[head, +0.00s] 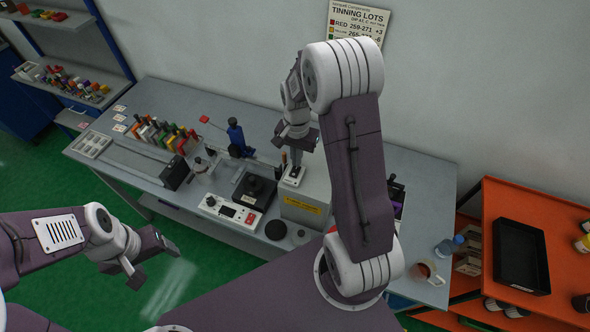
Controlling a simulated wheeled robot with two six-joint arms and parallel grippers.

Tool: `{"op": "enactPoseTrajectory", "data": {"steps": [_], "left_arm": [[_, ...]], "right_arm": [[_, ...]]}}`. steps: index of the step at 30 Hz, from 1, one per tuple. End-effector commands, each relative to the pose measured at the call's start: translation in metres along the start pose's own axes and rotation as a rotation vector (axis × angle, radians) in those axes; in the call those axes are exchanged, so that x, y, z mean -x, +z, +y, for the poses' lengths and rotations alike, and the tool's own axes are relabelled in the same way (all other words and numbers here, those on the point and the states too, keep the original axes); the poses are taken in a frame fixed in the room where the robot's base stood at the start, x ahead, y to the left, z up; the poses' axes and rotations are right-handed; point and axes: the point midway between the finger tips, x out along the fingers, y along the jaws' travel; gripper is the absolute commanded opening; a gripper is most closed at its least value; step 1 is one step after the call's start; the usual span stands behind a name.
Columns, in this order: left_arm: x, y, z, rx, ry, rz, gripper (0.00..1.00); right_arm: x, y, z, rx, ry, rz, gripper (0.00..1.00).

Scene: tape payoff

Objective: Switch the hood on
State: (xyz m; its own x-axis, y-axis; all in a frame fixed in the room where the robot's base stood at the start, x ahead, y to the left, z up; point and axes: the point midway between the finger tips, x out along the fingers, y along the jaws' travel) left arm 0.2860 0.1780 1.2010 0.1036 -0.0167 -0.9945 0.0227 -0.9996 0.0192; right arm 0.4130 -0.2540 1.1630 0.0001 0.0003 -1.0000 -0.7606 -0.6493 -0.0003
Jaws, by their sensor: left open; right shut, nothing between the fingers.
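A pale grey box (312,187) with a yellow label stands on the workbench, partly behind my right arm. It looks like the hood's housing, though the label is too small to read. On its top is a white switch plate (290,180) with a dark lever. My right gripper (297,157) is shut and empty, pointing down right at the lever. Whether it touches the lever, and which way the lever is set, I cannot tell. My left gripper (152,262) is open and empty, out over the green floor in front of the bench.
A white control unit (230,213) with a display and red button sits left of the box, beside a black hotplate-like block (253,192). A rack of coloured-handled tools (160,135) stands further left. An orange shelf (515,205) with a black tray (521,256) is at right.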

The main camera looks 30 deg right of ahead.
Motion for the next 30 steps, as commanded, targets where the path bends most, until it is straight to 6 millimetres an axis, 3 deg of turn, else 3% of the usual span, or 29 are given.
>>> {"op": "enactPoseTrajectory", "data": {"steps": [30], "left_arm": [[-0.011, 0.001, 0.000, 0.000, 0.000, 0.000, 0.71]], "right_arm": [[-0.015, 0.000, 0.000, 0.000, 0.000, 0.000, 0.00]]}}
